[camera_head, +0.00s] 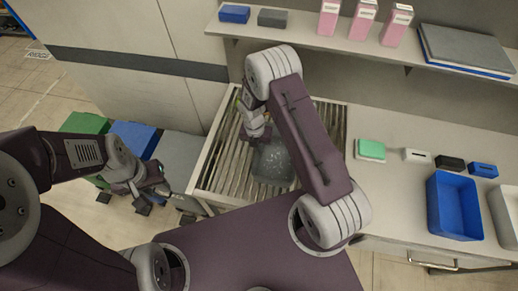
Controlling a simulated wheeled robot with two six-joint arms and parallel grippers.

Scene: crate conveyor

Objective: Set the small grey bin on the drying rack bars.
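The small grey bin (272,163) looks speckled and sits over the bars of the drying rack (224,178), at its right side. I cannot tell from this view whether its base rests fully on the bars. My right gripper (257,138) is at the bin's far left edge, pointing down. My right arm covers part of the bin, and the fingertips are too hidden to show whether they are shut on its rim. My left gripper (153,198) is open and empty, left of the rack and apart from it.
A green crate (85,124) and a blue crate (134,139) stand low at the left. The counter right of the rack holds a green sponge-like block (370,150), several small blocks and a blue bin (455,205). A shelf (300,41) with pink bottles runs behind.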

